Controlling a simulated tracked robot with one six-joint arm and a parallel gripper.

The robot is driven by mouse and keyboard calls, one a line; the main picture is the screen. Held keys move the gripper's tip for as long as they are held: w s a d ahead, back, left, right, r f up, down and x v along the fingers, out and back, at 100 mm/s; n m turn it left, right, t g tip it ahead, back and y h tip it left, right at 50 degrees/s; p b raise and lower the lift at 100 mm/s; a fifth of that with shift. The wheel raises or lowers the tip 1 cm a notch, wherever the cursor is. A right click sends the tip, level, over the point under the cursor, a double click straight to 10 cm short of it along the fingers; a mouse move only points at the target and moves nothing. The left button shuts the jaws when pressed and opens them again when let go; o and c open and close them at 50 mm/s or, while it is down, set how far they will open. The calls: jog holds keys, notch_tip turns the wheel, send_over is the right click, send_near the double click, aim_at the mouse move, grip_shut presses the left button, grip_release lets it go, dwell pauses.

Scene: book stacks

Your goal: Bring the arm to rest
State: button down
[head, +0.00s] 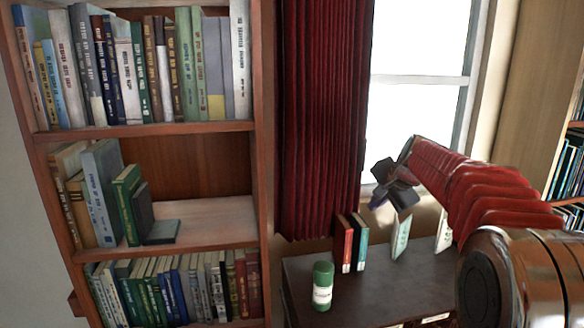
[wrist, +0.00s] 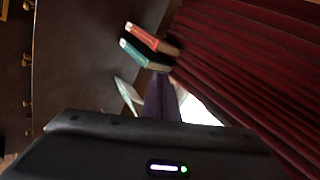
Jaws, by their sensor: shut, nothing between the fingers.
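My gripper (head: 380,197) hangs in the air at the end of my red-sleeved arm, above the back of a dark desk (head: 300,270) and in front of the window. Its fingers are together and hold nothing. In the wrist view the closed fingers (wrist: 160,98) point toward the books and the curtain. My arm reaches in from the right of the head view, bent and raised.
A red book (head: 344,244) and a teal book (head: 360,242) stand on the desk, with pale books (head: 401,237) to their right. A green bottle (head: 323,286) stands nearer. A red curtain (head: 320,110) hangs behind. A bookcase (head: 150,130) fills the left.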

jog(key=s+a+f+n, duration=0.2)
jog(key=s+f+n, duration=0.1)
jog(key=s, duration=1.1)
jog(key=s+a+f+n+g+h, duration=0.1)
jog(key=s+a+f+n, duration=0.2)
jog(key=s, duration=1.2)
jog(key=s+a+f+n+g, duration=0.1)
jog(key=s+n, duration=0.5)
jog(key=s, duration=0.8)
jog(key=shift+s+a+f+h, duration=0.35)
jog(key=shift+a+f, duration=0.3)
jog(key=shift+f, duration=0.45)
